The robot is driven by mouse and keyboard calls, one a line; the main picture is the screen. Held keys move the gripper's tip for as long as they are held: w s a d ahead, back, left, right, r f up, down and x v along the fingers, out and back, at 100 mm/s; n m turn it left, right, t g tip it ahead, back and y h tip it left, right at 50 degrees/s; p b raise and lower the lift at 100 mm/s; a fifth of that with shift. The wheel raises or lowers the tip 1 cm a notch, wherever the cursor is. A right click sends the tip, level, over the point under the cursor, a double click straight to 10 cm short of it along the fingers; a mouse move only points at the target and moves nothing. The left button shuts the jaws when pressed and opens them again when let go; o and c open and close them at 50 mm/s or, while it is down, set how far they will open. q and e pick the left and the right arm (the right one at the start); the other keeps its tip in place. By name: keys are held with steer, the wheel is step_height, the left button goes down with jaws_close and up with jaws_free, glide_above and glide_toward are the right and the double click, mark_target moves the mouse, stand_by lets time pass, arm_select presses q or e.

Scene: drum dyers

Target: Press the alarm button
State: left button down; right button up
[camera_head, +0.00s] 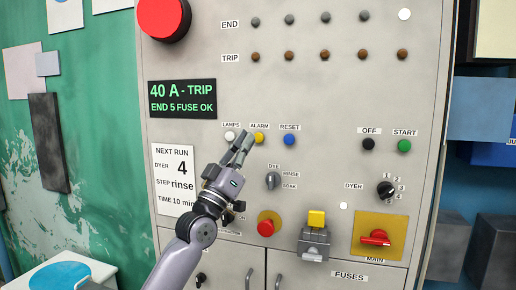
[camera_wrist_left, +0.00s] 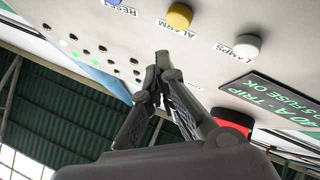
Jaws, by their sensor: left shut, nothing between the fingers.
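The alarm button (camera_head: 259,138) is a small yellow round knob on the grey control panel, under its ALARM label. It sits between the white LAMPS button (camera_head: 229,136) and the blue RESET button (camera_head: 289,139). My left gripper (camera_head: 246,138) is shut and empty, its fingertips just left of the yellow button in the head view. In the left wrist view the closed fingertips (camera_wrist_left: 162,58) point at the panel, with the yellow alarm button (camera_wrist_left: 179,16) above them. A gap shows between them there; I cannot tell the exact distance to the panel. My right gripper is not in view.
A DYE/RINSE/SOAK knob (camera_head: 272,180) and a red emergency knob (camera_head: 266,226) are below. A display (camera_head: 183,99) reads 40 A - TRIP. A large red lamp (camera_head: 163,18) sticks out at the top left. A yellow-topped fuse holder (camera_head: 315,236) and red MAIN switch (camera_head: 375,238) are lower right.

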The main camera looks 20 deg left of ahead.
mark_target(259, 138)
arm_select(q)
steer(key=shift+w+b, duration=0.65)
steer(key=shift+w, duration=0.5)
steer(key=shift+w, duration=0.1)
stand_by(0.6)
steer(key=shift+w+d, duration=0.1)
steer(key=shift+w, duration=0.2)
steer(key=shift+w+b, duration=0.45)
steer(key=shift+b, duration=0.2)
stand_by(0.4)
steer(key=shift+s, duration=0.1)
stand_by(0.4)
steer(key=shift+s+p, duration=0.5)
steer(key=shift+s, duration=0.25)
